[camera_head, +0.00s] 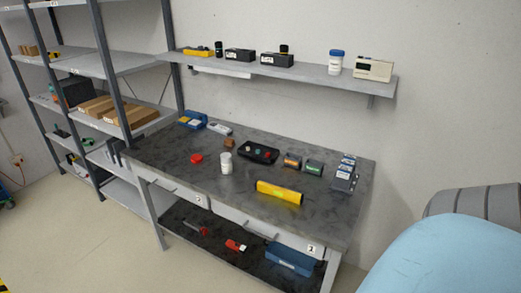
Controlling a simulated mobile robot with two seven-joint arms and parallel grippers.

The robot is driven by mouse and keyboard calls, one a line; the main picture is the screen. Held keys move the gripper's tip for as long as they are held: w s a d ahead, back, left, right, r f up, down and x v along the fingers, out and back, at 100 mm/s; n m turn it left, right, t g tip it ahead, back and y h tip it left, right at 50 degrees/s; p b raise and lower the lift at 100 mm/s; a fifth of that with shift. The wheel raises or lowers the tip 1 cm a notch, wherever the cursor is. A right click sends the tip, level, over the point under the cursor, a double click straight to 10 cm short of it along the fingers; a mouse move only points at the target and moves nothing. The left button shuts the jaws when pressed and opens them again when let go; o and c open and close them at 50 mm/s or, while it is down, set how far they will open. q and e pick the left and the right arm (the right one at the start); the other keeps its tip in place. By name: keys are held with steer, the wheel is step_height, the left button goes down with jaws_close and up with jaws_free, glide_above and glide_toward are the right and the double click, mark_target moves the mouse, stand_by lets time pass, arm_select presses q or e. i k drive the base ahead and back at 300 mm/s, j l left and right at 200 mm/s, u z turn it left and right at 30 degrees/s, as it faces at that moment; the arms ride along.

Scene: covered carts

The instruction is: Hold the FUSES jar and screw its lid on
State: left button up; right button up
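A small white jar (226,163) stands upright on the dark workbench top (215,188), left of its middle. Its label is too small to read, so I cannot tell for sure that it is the FUSES jar. A red round piece that looks like a lid (196,158) lies on the bench just left of the jar, apart from it. Another white jar with a blue lid (335,62) stands on the wall shelf. Neither of my grippers shows in the head view.
A black tray (258,152) with small coloured parts sits behind. A brown block (229,143) is behind the jar. Small boxes (292,161) stand farther right. The bench in front of the jar is clear.

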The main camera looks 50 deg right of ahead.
mark_target(227, 164)
steer(key=z, duration=1.25)
